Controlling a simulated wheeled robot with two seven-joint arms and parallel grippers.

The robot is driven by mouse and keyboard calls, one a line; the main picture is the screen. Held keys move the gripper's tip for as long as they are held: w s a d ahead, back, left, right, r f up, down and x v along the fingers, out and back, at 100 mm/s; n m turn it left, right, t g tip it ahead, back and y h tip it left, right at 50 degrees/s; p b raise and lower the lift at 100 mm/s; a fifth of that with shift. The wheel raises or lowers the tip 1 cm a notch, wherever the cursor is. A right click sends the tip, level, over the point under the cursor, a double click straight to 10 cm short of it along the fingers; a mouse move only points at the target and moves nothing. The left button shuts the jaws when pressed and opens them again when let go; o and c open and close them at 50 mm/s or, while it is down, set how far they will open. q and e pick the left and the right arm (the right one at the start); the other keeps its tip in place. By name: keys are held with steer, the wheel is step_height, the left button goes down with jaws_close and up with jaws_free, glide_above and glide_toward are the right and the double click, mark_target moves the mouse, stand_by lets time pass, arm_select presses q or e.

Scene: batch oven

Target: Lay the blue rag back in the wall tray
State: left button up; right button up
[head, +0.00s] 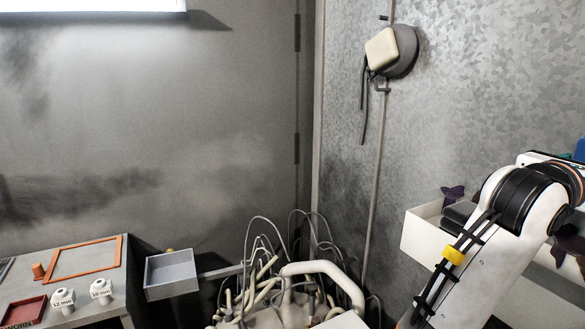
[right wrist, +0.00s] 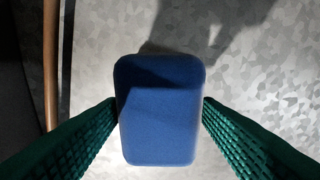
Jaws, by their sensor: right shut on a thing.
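The blue rag (right wrist: 160,115) is a rounded blue block in the right wrist view. It sits between the green ridged fingers of my right gripper (right wrist: 160,118), which is shut on it. The speckled metal wall lies behind it. A white tray (head: 420,238) is at the speckled wall on the right of the head view, partly hidden by my right arm. A dark grey block (head: 459,213) shows inside it. In the head view my right gripper is not clearly seen; a bit of blue shows at the right edge. My left gripper is not in view.
A grey open box (head: 171,276) stands left of tangled cables and pale hoses (head: 270,290). A bench (head: 95,262) at left holds an orange frame (head: 85,260) and two white labelled pieces. A dark purple winged piece (head: 453,194) is by the white tray. A beige-grey unit (head: 383,49) hangs above.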

steer(key=shift+t+y, duration=0.3)
steer(key=shift+y, duration=0.1)
steer(key=w+a, duration=0.2)
steer(key=w, duration=0.2)
steer(key=w+a+p, duration=0.1)
steer(key=w+a, duration=0.2)
steer(key=w, duration=0.2)
steer(key=w+a+f+p, duration=0.1)
steer(key=w+a, duration=0.1)
steer(key=w, duration=0.3)
steer(key=shift+w+a, duration=0.25)
steer(key=shift+a, duration=0.15)
steer(key=shift+d, duration=0.1)
